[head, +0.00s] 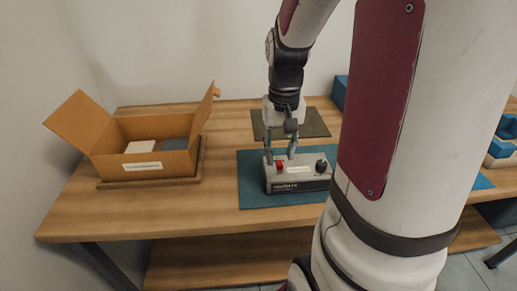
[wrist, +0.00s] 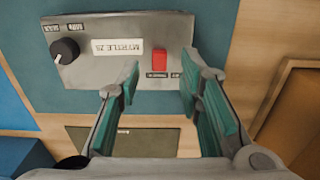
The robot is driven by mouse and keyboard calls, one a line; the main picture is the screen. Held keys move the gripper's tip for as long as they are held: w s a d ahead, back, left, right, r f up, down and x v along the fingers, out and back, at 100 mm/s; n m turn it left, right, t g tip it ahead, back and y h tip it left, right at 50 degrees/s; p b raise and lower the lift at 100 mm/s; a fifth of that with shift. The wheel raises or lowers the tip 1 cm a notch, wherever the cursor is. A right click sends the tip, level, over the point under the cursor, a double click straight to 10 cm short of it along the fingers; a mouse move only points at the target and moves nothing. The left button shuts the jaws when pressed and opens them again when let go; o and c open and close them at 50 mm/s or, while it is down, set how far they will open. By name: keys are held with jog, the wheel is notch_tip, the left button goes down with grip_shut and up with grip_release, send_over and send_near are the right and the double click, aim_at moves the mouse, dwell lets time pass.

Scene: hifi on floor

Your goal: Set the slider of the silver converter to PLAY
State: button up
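The silver converter (head: 297,174) sits on a teal mat (head: 257,201) on the wooden table. In the wrist view the converter (wrist: 122,25) has a black round knob (wrist: 66,50), a white name label (wrist: 117,47) and a red slider cap (wrist: 160,61). Small dark labels flank the slider, too small to read surely. My gripper (wrist: 160,85) is open, with its teal-padded fingers on either side of the red slider and apart from it. In the head view my gripper (head: 279,157) points down over the converter's left part.
An open cardboard box (head: 143,165) with items inside stands on a wooden tray at the left. A dark olive mat (head: 313,124) lies behind the converter. Blue boxes stand at the back and right. The table between the cardboard box and teal mat is clear.

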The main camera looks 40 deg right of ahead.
aim_at(268, 168)
jog(key=shift+f, duration=1.35)
jog(key=shift+c, duration=0.3)
grip_shut()
jog(key=shift+w+a, duration=0.8)
jog(key=shift+a, duration=0.3)
jog(key=shift+o, duration=0.3)
grip_release()
jog(key=shift+r, duration=0.1)
notch_tip(268, 168, up, 12)
